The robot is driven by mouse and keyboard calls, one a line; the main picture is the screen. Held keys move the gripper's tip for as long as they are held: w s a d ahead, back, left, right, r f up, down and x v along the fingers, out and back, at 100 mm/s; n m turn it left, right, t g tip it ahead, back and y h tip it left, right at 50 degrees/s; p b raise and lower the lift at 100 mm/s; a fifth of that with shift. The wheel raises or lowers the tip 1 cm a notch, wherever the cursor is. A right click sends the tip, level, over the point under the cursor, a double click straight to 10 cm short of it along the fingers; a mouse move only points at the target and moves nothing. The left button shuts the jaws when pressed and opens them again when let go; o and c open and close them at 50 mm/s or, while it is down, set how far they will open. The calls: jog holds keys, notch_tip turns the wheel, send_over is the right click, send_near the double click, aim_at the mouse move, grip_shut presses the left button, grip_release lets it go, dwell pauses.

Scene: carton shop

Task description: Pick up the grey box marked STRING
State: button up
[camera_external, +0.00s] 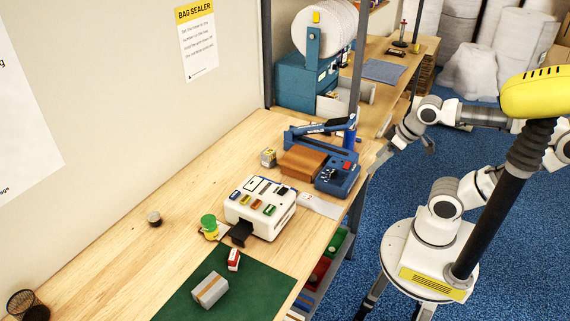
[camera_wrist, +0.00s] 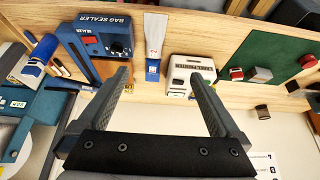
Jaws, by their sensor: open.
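A grey box (camera_external: 210,289) with a tan band lies on the green mat at the front of the bench. It also shows small in the wrist view (camera_wrist: 261,75), at the right. No lettering on it can be read. My gripper (camera_external: 380,158) is at the bench's right edge in the external view, beside the blue sealer and well apart from the grey box. In the wrist view, my gripper (camera_wrist: 160,76) has its two fingers wide apart with nothing between them.
A red and white box (camera_external: 233,260) stands at the green mat's (camera_external: 254,289) far edge. The white label printer (camera_external: 262,207) stands beyond the mat. The blue bag sealer (camera_external: 337,178) and a brown box (camera_external: 303,162) are farther back. The bench's left part is mostly clear.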

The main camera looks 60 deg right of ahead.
jog(key=w+d+m+g+h+b, duration=0.1)
jog(key=w+d+m+b, duration=0.15)
jog(key=w, duration=0.45)
jog(key=w+d+m+g+h+b, duration=0.1)
jog(key=w+d+m, duration=0.25)
jog(key=w, duration=0.45)
jog(key=m+h+b, duration=0.6)
jog(key=m+h, duration=0.3)
jog(key=h, duration=0.2)
send_over(268, 152)
jog(key=a, duration=0.2)
jog(key=f, duration=1)
jog(key=s+f, duration=0.1)
jog(key=f, duration=0.4)
jog(key=shift+f, duration=0.4)
jog(key=shift+w+f, duration=0.15)
jog(key=shift+f, duration=1.55)
notch_tip(268, 152, down, 4)
jog(key=shift+f, duration=0.1)
jog(key=x, duration=0.3)
jog(key=shift+r, duration=0.25)
